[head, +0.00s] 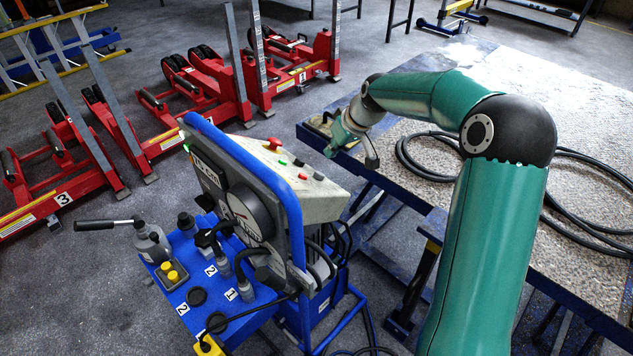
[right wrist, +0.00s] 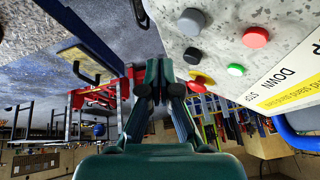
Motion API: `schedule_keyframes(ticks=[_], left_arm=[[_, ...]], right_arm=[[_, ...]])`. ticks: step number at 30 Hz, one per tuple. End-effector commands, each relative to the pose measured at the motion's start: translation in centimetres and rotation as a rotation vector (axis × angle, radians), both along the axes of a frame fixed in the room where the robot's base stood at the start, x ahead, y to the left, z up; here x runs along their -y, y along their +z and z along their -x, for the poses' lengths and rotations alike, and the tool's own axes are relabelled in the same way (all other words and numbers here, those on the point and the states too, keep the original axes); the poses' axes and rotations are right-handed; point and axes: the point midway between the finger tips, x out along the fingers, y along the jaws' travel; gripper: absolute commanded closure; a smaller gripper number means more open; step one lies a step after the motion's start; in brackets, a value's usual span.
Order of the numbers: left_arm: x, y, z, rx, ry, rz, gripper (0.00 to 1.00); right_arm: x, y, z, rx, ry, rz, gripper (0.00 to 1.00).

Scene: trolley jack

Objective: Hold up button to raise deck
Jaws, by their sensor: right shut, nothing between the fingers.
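The control panel (head: 283,168) is a pale sloping face on top of the blue-framed console. It carries a red mushroom button (head: 272,143), a green button (head: 283,162), a red button (head: 302,176), and black and grey buttons. In the right wrist view it appears upside down, with the green button (right wrist: 235,69), red button (right wrist: 255,37), grey button (right wrist: 191,22) and printed words including DOWN; which button is up I cannot tell. My right gripper (head: 368,158) is shut and empty, to the right of the panel and apart from it; its fingers (right wrist: 160,85) show together. My left gripper is out of view.
A blue table (head: 330,143) with a gravelly top and coiled black hose (head: 430,172) lies under my right arm. Red column lifts (head: 200,85) stand at the back left. The console's blue shelf (head: 181,240) holds several fittings.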

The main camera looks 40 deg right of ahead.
Motion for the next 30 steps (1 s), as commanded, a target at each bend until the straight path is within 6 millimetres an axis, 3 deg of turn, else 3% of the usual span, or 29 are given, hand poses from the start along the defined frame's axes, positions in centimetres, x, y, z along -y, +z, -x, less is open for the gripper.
schedule_keyframes(ticks=[1, 7, 30], left_arm=[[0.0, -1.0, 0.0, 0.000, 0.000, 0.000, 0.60], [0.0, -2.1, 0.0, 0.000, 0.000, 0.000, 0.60], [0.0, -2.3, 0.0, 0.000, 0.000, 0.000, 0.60]], right_arm=[[-0.5, -0.9, 0.0, 0.001, 0.002, 0.001, 1.00], [-1.5, -2.1, 0.1, 0.001, 0.000, 0.000, 1.00], [-1.7, -2.2, 0.2, 0.001, -0.001, 0.001, 1.00]])
